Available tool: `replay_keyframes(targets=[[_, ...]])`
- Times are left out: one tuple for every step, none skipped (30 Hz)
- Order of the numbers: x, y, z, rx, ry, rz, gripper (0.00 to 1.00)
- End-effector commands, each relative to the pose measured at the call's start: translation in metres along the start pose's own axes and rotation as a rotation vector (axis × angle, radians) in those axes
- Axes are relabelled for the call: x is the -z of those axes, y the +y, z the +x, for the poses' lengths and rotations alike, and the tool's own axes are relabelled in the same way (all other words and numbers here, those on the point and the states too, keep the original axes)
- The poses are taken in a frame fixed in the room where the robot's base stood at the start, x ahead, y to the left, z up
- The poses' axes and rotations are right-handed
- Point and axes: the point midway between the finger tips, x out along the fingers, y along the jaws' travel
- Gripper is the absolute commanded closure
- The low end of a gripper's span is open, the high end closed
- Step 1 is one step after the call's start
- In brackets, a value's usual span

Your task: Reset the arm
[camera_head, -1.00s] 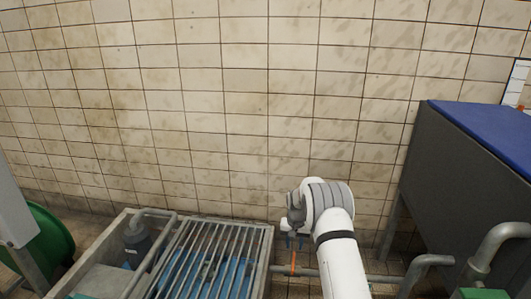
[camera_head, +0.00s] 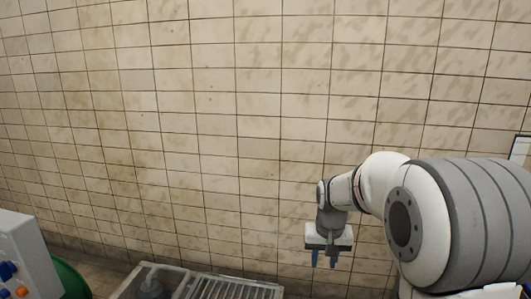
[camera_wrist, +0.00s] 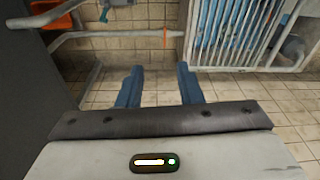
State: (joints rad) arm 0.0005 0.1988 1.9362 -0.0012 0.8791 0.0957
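My gripper (camera_head: 323,259) hangs below my bent arm in front of the tiled wall in the head view, its two blue fingers pointing down. In the wrist view the two blue fingers of my gripper (camera_wrist: 160,88) stand apart with bare floor and tile between them. It is open and holds nothing. The large grey and white joint of my arm fills the lower right of the head view and hides what lies behind it.
A metal grating (camera_head: 232,289) covers part of a basin at the bottom; its bars also show in the wrist view (camera_wrist: 236,32). A grey control box (camera_head: 22,258) with blue and orange knobs stands at the left, beside a green round thing (camera_head: 72,279). Grey pipes (camera_wrist: 120,36) run low along the wall.

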Motion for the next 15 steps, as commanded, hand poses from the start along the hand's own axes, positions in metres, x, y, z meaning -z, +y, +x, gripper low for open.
replay_keyframes(targets=[[-0.013,0.001,-0.03,0.001,0.011,-0.007,0.67],[-0.021,0.002,-0.041,0.001,0.015,-0.011,0.67],[-0.032,0.003,-0.055,0.001,0.02,-0.016,0.67],[-0.04,0.004,-0.065,0.002,0.023,-0.02,0.67],[-0.049,0.005,-0.074,0.002,0.027,-0.024,0.67],[-0.06,0.006,-0.086,0.002,0.032,-0.029,0.67],[-0.068,0.007,-0.095,0.002,0.036,-0.033,0.67],[-0.077,0.008,-0.104,0.003,0.04,-0.037,0.67],[-0.089,0.009,-0.115,0.003,0.045,-0.043,0.67],[-0.097,0.01,-0.123,0.003,0.048,-0.047,0.67],[-0.106,0.011,-0.13,0.003,0.052,-0.051,0.67],[-0.118,0.012,-0.14,0.003,0.058,-0.056,0.67],[-0.127,0.013,-0.147,0.003,0.062,-0.06,0.67],[-0.135,0.013,-0.153,0.003,0.065,-0.064,0.67],[-0.147,0.015,-0.161,0.003,0.07,-0.07,0.67]])
